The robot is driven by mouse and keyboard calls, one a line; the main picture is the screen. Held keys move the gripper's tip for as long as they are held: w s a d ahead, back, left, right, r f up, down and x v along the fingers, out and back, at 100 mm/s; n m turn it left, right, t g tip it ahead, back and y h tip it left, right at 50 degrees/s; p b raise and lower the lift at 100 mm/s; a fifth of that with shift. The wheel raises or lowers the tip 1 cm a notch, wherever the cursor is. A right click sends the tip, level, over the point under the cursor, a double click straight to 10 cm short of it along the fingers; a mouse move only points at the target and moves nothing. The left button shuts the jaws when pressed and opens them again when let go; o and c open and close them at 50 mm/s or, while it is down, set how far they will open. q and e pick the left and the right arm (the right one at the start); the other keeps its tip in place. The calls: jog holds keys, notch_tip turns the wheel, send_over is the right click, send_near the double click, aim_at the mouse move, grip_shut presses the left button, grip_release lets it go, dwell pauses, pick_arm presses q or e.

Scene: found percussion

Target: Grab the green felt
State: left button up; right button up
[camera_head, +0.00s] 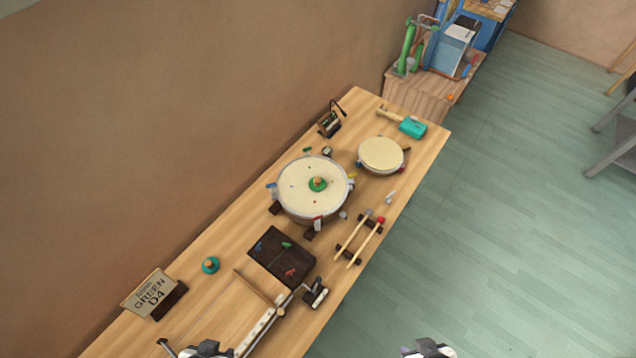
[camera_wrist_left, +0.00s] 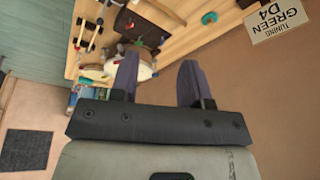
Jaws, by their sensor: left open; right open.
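A round green felt piece with an orange knob (camera_head: 317,184) sits on the cream head of the large drum (camera_head: 298,200) in the head view. A similar teal-green round piece with an orange knob (camera_head: 210,265) stands on the bare table nearer the sign; it also shows in the left wrist view (camera_wrist_left: 208,18). My left gripper (camera_wrist_left: 157,70) is open and empty, with its two dark fingers apart in the left wrist view. In the head view only the top of my left arm's end shows at the bottom edge. My right gripper (camera_head: 428,349) is at the bottom edge, mostly cut off.
The wooden table (camera_head: 225,300) holds a dark tray (camera_head: 282,257), two sticks on a rack (camera_head: 352,255), a small drum (camera_head: 381,155), a teal-headed mallet (camera_head: 413,128) and a "GREEN D4" sign (camera_head: 152,293). A wall runs along the left side. Floor is open to the right.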

pick_arm(q)
jog(key=shift+d, duration=0.15)
jog(key=o, duration=1.1)
jog(key=shift+a, duration=0.2)
jog(key=shift+c, duration=0.2)
jog(key=shift+w+d, duration=0.1)
